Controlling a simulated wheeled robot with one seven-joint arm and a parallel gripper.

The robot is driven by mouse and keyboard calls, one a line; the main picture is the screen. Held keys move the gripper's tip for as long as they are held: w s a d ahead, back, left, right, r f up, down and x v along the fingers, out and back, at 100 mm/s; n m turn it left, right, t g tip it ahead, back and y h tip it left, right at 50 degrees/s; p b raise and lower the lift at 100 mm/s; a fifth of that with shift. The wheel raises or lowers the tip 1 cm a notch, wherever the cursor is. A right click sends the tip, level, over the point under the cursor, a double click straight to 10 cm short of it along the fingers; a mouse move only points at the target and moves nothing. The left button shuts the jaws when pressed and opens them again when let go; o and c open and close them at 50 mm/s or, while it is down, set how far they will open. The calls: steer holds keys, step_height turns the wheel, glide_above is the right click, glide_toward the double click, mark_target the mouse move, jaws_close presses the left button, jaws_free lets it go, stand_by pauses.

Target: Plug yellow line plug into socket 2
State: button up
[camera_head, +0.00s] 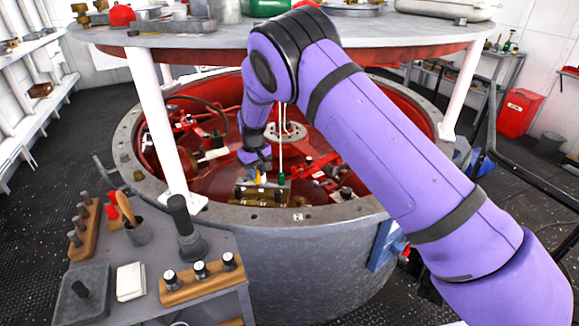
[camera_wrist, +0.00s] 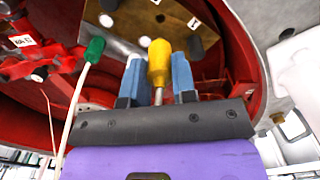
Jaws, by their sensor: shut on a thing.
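My gripper (camera_wrist: 155,82) has blue fingers shut on the yellow line plug (camera_wrist: 160,58), which lies between them with its rounded yellow end toward the brass panel (camera_wrist: 128,42). In the head view my gripper (camera_head: 256,163) is low inside the red-lined drum, and the yellow plug (camera_head: 259,177) shows just above the panel (camera_head: 248,194). The panel has dark round holes and small white labels; I cannot read which socket is number 2. The plug's tip appears apart from the holes, though the exact gap is unclear.
A green plug (camera_wrist: 95,49) on a pale cable stands left of my gripper; it also shows in the head view (camera_head: 281,179). Red fittings (camera_wrist: 30,62) lie beside the panel. The grey drum rim (camera_head: 300,216) surrounds the work area, and a round table (camera_head: 330,28) overhangs it.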

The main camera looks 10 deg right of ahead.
mark_target(257, 183)
steer(key=shift+w+a+f, duration=0.1)
steer(key=shift+w+a, duration=0.05)
steer(key=shift+f, duration=2.55)
steer(key=shift+f, duration=1.3)
steer(key=o, duration=1)
step_height(257, 183, up, 11)
steer(key=shift+f, duration=0.1)
